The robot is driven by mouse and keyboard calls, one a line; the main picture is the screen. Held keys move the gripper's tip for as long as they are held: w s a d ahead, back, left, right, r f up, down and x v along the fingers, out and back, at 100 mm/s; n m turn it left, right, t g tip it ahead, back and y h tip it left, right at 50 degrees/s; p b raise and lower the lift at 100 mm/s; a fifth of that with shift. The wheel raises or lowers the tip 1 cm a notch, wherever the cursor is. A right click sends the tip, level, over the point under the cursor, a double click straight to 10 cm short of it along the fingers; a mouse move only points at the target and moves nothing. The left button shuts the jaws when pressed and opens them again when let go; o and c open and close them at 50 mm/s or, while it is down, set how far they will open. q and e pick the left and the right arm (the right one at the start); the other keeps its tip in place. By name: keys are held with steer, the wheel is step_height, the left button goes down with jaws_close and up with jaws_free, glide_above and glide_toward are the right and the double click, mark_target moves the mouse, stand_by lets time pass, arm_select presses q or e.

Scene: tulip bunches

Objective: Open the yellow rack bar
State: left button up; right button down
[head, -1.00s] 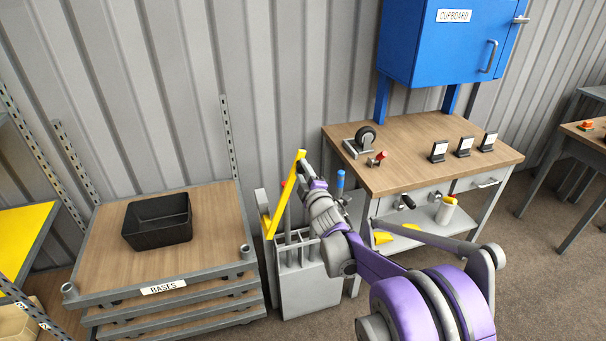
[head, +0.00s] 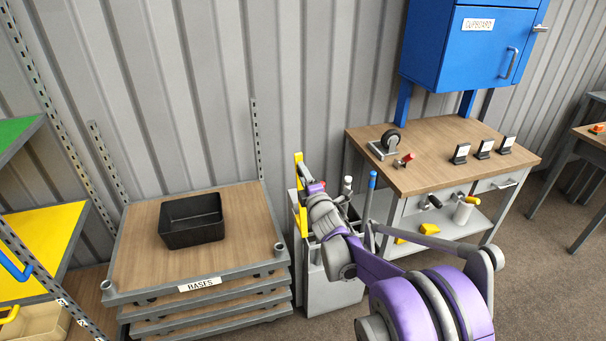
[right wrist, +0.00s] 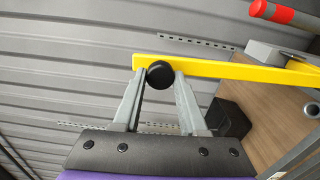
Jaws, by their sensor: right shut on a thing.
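The yellow rack bar (head: 298,172) is at the left side of the grey tool rack (head: 330,293) in the head view, nearly upright in the picture and partly hidden by my right arm. In the right wrist view the yellow bar (right wrist: 235,70) runs to the right edge, with a round black knob (right wrist: 160,75) near its left end. My right gripper (right wrist: 160,83) has its fingers on both sides of this knob and is shut on it. In the head view my right gripper (head: 311,186) is at the bar, its fingertips hard to make out. My left gripper is not in view.
A blue-handled tool (head: 371,195) stands up at the rack. A shelf stack labelled BASES with a black bin (head: 192,221) stands close on the left. A workbench (head: 430,160) stands on the right, below a blue cupboard (head: 480,50). A corrugated wall is behind.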

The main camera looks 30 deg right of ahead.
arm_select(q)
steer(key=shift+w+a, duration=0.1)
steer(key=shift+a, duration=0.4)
arm_select(e)
steer(key=shift+w+a, duration=0.15)
steer(key=shift+a, duration=0.35)
steer(key=shift+c, duration=2.4)
jaws_free()
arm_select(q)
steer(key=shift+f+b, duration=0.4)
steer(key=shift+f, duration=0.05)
arm_select(e)
steer(key=v, duration=1.1)
steer(key=shift+w+d+f, duration=0.1)
